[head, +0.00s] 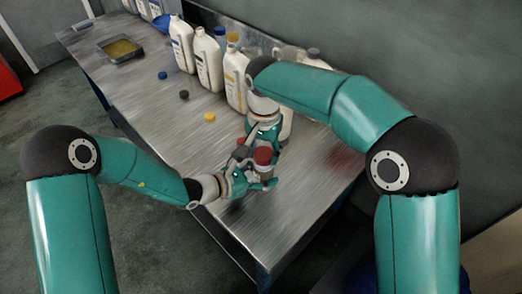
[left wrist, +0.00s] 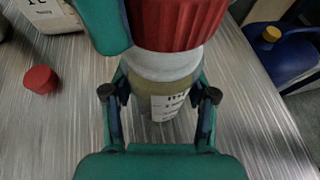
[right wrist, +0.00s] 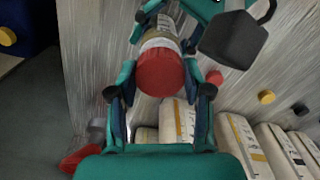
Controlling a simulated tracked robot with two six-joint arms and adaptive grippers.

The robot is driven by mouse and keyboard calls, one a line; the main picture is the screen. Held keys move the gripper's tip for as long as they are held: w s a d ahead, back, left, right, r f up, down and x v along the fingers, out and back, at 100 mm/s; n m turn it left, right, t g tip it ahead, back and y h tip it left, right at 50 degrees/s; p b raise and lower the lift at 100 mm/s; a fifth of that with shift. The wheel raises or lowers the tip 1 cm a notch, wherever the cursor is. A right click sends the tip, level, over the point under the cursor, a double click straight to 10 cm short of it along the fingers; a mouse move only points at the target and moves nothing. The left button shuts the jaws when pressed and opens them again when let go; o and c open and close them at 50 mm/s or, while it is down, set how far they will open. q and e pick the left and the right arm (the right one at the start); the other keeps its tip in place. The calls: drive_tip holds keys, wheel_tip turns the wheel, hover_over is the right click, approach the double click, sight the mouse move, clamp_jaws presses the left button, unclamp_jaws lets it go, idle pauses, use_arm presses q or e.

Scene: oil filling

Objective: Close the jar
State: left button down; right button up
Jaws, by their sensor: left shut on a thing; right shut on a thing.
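The jar (left wrist: 170,100) is a small container of yellowish contents with a white label and a pale neck. My left gripper (left wrist: 160,88) is shut on its body and holds it upright near the table's front end. The broad red ribbed lid (head: 263,155) is directly over the jar's neck; it also shows in the left wrist view (left wrist: 178,22) and right wrist view (right wrist: 160,72). My right gripper (right wrist: 160,88) is shut on the lid, with its fingers at either side. The pale neck shows below the lid, and I cannot tell whether the lid is fully seated.
White bottles (head: 208,58) stand along the table's back edge. Loose yellow (head: 209,117), black (head: 184,95) and blue (head: 162,75) caps lie on the metal table (head: 140,85). A small red cap (left wrist: 40,80) lies near the jar. A tray (head: 120,50) sits far left.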

drive_tip(key=shift+f, duration=0.55)
idle(0.4)
drive_tip(key=m, duration=1)
drive_tip(key=shift+w+a+m, duration=0.1)
drive_tip(key=shift+m, duration=0.2)
drive_tip(key=m, duration=0.6)
drive_tip(key=shift+w, duration=0.1)
drive_tip(key=m, duration=0.6)
drive_tip(key=o, duration=0.7)
